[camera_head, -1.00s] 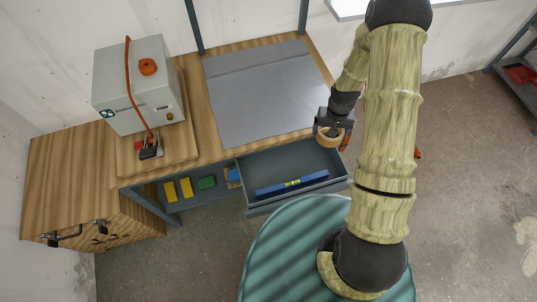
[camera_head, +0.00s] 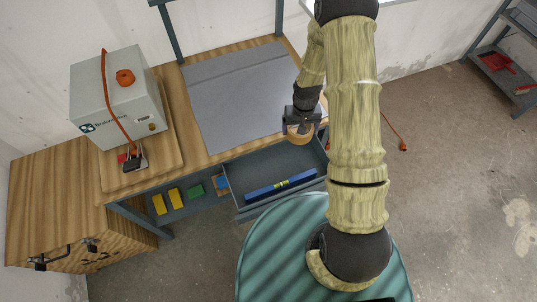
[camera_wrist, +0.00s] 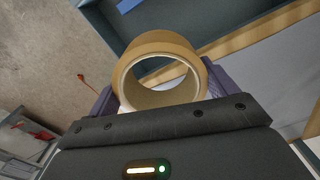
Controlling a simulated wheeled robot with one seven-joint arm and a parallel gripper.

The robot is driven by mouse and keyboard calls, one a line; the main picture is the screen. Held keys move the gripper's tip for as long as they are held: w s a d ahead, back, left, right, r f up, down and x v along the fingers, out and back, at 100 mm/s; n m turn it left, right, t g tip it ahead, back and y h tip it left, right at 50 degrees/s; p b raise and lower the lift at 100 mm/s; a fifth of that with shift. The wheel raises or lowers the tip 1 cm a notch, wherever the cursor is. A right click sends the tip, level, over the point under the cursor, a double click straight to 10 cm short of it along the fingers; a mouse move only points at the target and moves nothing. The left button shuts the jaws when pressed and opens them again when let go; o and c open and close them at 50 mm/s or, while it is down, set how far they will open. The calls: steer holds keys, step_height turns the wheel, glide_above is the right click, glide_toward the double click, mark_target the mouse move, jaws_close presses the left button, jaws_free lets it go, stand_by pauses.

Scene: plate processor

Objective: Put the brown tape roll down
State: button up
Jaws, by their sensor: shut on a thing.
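The brown tape roll (camera_wrist: 160,45) is between the fingers of my gripper, its ring opening facing the wrist camera. In the head view the tape roll (camera_head: 299,136) shows just below my gripper (camera_head: 302,124), near the front right corner of the workbench and close to the open drawer. My gripper (camera_wrist: 155,85) is shut on the roll, with a purple finger on each side. In the head view my arm hides part of the bench's right end.
The open drawer (camera_head: 234,190) holds a blue spirit level (camera_head: 281,185). A grey mat (camera_head: 230,110) covers much of the bench and is bare. A grey machine (camera_head: 118,98) with an orange cable stands at the left. Small coloured blocks lie on a shelf below.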

steer(key=f+n+b, duration=0.1)
steer(key=b, duration=1)
steer(key=f+n+b, duration=0.1)
steer(key=n+b, duration=0.1)
steer(key=b, duration=0.9)
steer(key=shift+w+f, duration=0.2)
steer(key=shift+f, duration=0.2)
steer(key=b, duration=0.2)
glide_above(294, 159)
steer(key=f, duration=1.3)
steer(key=shift+s+a+f, duration=0.15)
steer(key=shift+s, duration=0.05)
steer(key=shift+f, duration=0.45)
steer(key=shift+w+f+b, duration=0.1)
steer(key=shift+f+b, duration=0.2)
steer(key=shift+f, duration=1.65)
steer(key=shift+f, duration=0.1)
